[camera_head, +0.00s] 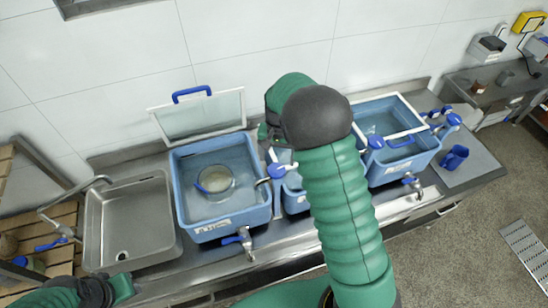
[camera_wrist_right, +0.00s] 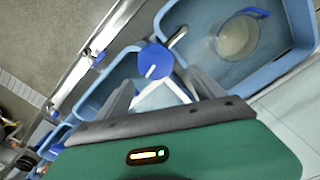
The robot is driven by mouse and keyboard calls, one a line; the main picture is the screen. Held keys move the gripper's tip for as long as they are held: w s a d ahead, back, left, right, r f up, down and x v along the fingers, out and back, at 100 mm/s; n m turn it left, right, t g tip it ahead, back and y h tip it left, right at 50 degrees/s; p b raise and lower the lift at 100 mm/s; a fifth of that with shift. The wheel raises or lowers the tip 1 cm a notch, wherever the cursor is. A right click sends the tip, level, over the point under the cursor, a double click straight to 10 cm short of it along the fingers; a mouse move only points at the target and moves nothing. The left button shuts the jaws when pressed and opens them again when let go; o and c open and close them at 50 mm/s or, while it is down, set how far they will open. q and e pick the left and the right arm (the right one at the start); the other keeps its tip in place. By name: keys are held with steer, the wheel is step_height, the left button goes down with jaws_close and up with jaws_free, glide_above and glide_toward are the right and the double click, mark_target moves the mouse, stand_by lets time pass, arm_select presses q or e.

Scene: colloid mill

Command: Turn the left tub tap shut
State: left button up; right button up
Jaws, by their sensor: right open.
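The left blue tub (camera_head: 183,210) holds water and a round bowl (camera_head: 214,180). A tap with a round blue knob (camera_head: 278,170) stands at its right side, its metal spout over the tub. A second blue-handled tap (camera_head: 240,238) is at the tub's front; I cannot tell from the frames which is meant. In the right wrist view, my right gripper (camera_wrist_right: 160,80) is open, its fingers either side of the knob's near side. The blue knob (camera_wrist_right: 155,60) lies just beyond the fingertips; contact is unclear. My left gripper (camera_head: 122,288) is at the lower left, fingers unclear.
My right arm covers much of the middle tub (camera_head: 295,203). The right tub (camera_head: 388,178) has blue-knobbed taps. A steel sink (camera_head: 172,222) stands left, a clear lid (camera_head: 200,115) behind the left tub. A blue scoop (camera_head: 454,157) lies at the right on the counter.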

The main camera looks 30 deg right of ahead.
step_height(320, 180, up, 2)
steer(key=shift+d+r+p, duration=0.1)
steer(key=shift+d+p, duration=0.05)
steer(key=shift+p, duration=0.4)
step_height(320, 180, up, 4)
steer(key=a+p, duration=0.2)
steer(key=p, duration=0.1)
step_height(320, 180, up, 9)
steer(key=p, duration=0.6)
glide_above(274, 167)
steer(key=shift+d+r, duration=0.2)
steer(key=shift+r, duration=0.35)
steer(key=shift+d+r, duration=0.2)
steer(key=shift+r, duration=0.3)
steer(key=shift+w+a, duration=0.1)
steer(key=shift+a, duration=0.05)
